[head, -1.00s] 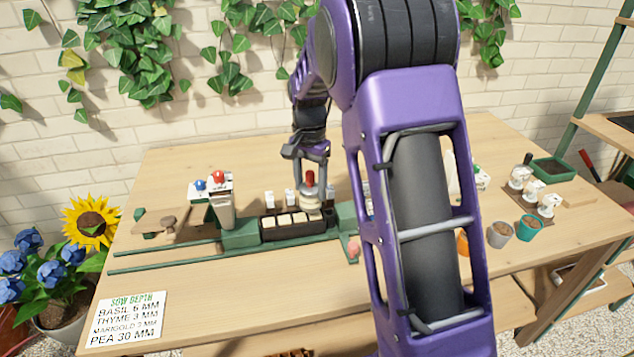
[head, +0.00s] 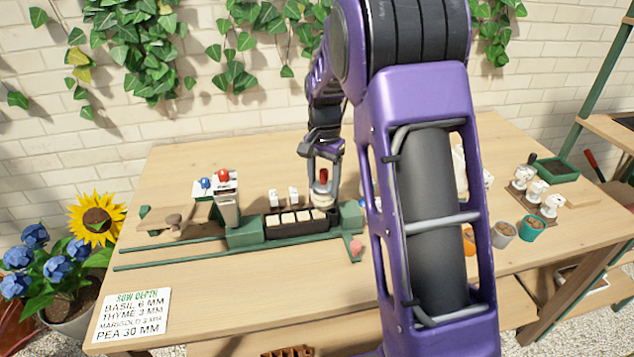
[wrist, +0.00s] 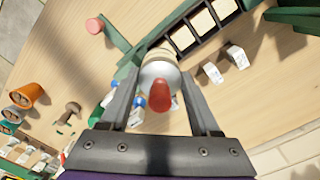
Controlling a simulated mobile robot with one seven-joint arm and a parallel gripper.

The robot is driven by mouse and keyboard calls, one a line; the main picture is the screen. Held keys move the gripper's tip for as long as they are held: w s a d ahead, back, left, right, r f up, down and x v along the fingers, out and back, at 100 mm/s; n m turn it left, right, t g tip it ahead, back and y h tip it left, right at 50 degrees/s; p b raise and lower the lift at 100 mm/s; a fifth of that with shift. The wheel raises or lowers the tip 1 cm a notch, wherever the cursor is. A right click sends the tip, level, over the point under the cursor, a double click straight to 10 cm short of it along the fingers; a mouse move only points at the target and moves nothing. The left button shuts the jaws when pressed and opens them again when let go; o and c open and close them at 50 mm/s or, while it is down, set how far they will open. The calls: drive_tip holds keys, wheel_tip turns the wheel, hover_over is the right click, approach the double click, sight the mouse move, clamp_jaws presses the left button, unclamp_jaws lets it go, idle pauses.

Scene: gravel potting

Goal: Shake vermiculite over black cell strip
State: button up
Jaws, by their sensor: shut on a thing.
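The black cell strip (head: 297,229) lies in the green rail fixture on the table. Its cells hold pale, cream-coloured fill; it also shows in the wrist view (wrist: 184,40). My gripper (head: 323,176) is shut on a cream shaker with a red knob (head: 322,196). The shaker is at the right end of the strip; from the head view I cannot tell its exact height above it. In the wrist view the shaker (wrist: 158,72) sits between both fingers (wrist: 160,108), beside the strip's end. Any falling grains are not visible.
Green end blocks (head: 245,233) flank the strip, with small white tags (head: 293,195) behind it. A grey upright holder (head: 227,205) stands at left. Pots (head: 503,234) and white figures (head: 537,188) stand at right.

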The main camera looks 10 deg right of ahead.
sight(325, 169)
wheel_tip(325, 169, up, 5)
drive_tip(key=p, duration=0.4)
drive_tip(key=shift+r, duration=0.1)
drive_tip(key=shift+d, duration=0.15)
idle(0.7)
